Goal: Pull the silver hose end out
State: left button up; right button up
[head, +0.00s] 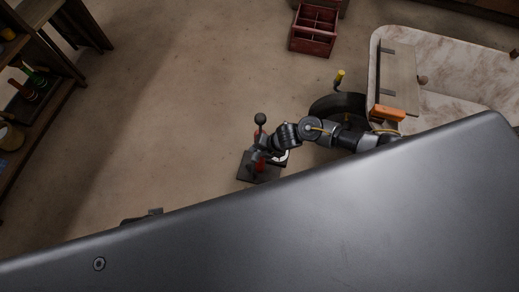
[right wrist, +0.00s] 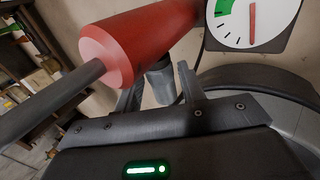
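In the head view a small pump-like device stands on the floor, with a red body (head: 261,166), a dark ball on top (head: 260,119) and a dark square base (head: 245,166). My right gripper (head: 262,151) is at this device. In the right wrist view its two fingers (right wrist: 162,98) stand apart. A short grey metal cylinder (right wrist: 160,80) shows between and beyond them; it may be the silver hose end, and I cannot tell whether the fingers touch it. The red cylinder (right wrist: 150,38) with a dark rod is close above the fingers. My left gripper is not visible.
A white gauge (right wrist: 251,20) with a red needle and a green band is close by in the right wrist view. The floor left of the device is clear.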

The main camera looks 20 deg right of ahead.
aim_at(256, 160)
grip_shut()
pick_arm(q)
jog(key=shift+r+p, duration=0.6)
pick_arm(e)
jog(key=shift+s+a, duration=0.5)
jog(key=shift+s, duration=0.35)
jog(key=shift+s+a, duration=0.55)
jog(key=shift+s, duration=0.3)
jog(key=shift+s+a, duration=0.5)
jog(key=shift+s, duration=0.35)
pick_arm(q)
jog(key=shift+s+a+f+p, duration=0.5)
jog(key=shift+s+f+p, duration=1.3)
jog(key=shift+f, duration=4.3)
pick_arm(e)
jog(key=shift+r, duration=2)
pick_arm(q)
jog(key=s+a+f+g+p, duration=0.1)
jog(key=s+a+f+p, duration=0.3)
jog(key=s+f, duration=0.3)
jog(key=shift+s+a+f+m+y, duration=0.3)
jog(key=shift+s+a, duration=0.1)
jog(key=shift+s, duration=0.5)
pick_arm(e)
jog(key=shift+r, duration=2)
